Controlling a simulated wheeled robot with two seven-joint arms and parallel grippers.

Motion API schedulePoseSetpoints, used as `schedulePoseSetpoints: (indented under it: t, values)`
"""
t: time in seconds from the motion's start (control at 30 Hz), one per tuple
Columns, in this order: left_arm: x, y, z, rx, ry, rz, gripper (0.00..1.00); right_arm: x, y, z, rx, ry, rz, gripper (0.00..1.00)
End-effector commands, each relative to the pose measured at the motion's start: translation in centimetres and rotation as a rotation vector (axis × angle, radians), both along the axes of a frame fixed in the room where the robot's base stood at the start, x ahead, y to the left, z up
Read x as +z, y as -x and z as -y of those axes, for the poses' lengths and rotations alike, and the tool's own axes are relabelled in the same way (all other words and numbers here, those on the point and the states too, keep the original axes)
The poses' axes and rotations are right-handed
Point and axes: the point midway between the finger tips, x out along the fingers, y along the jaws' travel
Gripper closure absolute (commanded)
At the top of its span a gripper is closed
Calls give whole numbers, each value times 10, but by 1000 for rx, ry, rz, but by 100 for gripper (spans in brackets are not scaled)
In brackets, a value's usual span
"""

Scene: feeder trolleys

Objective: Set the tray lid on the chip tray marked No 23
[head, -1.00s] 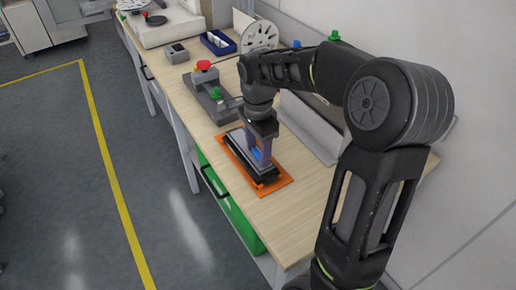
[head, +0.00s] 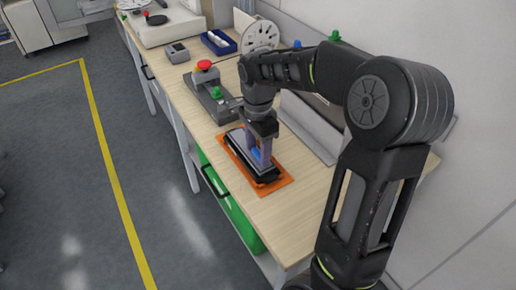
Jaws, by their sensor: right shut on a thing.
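My right gripper (head: 258,153) points down over the work table and is shut on the tray lid, whose small blue grip (head: 257,155) shows between the fingers. Below it is a long dark chip tray (head: 266,180) on an orange mat (head: 285,185). The lid lies along the tray, at or very near its top; I cannot tell whether it touches all round. The fingers hide part of both. No number can be read on the tray. My left gripper is not in view.
A grey control box with a red button (head: 204,65) and a green knob (head: 217,92) stands behind the mat. A blue bin (head: 219,43) and a white reel (head: 260,35) are farther back. A grey ledge (head: 310,135) runs on the right. Bare tabletop (head: 275,215) lies in front.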

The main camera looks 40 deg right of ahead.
Motion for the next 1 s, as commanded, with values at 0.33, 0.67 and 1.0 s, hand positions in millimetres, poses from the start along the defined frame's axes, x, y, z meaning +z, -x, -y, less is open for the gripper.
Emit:
schedulePoseSetpoints:
  t: [0.33, 0.67, 1.0]
  values:
    - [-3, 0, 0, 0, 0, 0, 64, -5, 0, 0, 0, 0, 0, 86]
    - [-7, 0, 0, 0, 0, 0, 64, -11, 0, 0, 0, 0, 0, 86]
    - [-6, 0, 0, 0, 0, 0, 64, -11, 0, 0, 0, 0, 0, 35]
